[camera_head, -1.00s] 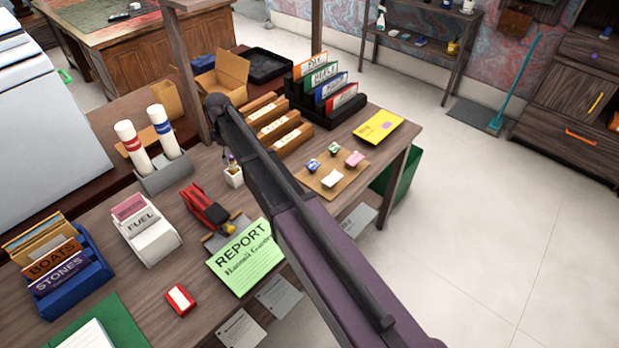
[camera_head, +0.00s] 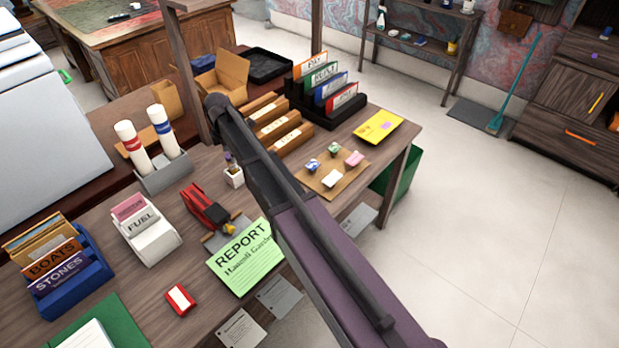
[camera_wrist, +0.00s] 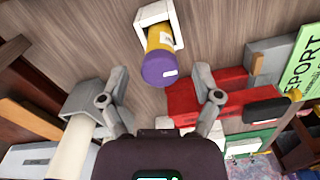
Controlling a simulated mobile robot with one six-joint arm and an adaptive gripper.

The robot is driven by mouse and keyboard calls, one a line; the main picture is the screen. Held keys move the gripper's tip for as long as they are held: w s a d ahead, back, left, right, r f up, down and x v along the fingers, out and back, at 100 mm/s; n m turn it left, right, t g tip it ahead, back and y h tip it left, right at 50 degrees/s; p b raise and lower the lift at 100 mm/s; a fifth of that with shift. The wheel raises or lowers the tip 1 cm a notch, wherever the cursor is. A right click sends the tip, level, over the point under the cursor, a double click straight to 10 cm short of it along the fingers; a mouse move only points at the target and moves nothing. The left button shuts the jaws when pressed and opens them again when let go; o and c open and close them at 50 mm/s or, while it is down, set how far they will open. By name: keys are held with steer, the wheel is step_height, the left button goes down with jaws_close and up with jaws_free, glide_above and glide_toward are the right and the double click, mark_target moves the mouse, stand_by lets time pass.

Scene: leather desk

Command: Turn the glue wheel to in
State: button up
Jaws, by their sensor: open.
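The glue stick (camera_wrist: 160,55) is a yellow tube with a purple end, standing in a white square holder (camera_wrist: 152,14) in the wrist view. In the head view the white holder (camera_head: 233,178) stands on the desk left of my arm, with the small purple-and-yellow glue stick in it. My gripper (camera_wrist: 160,82) is open in the wrist view, its two grey fingers apart to the left and right of the glue stick's purple end. No contact shows. I cannot make out the gripper in the head view. The wheel's markings are not readable.
A red stapler-like tool (camera_head: 206,208) lies close to the holder; it also shows beside the right finger in the wrist view (camera_wrist: 215,92). A grey box with white rolls (camera_head: 165,174) stands to the left. Wooden card trays (camera_head: 280,128) stand behind my arm.

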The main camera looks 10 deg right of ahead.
steer(key=shift+n, duration=0.9)
steer(key=shift+r+p, duration=0.3)
steer(key=shift+p, duration=0.05)
step_height(320, 180, up, 14)
steer(key=f+p, duration=0.1)
steer(key=p, duration=1.2)
steer(key=s+d+f+m+b, duration=0.3)
steer(key=s+d+m, duration=0.7)
steer(key=s, duration=0.1)
steer(key=s+d+f+m+b, duration=0.4)
steer(key=s+d+m, duration=0.7)
steer(key=shift+s+f, duration=0.15)
steer(key=shift+s, duration=0.05)
steer(key=s+d+m, duration=0.1)
steer(key=s+m, duration=0.1)
steer(key=s, duration=0.1)
steer(key=shift+d+m, duration=0.3)
steer(key=shift+d, duration=0.05)
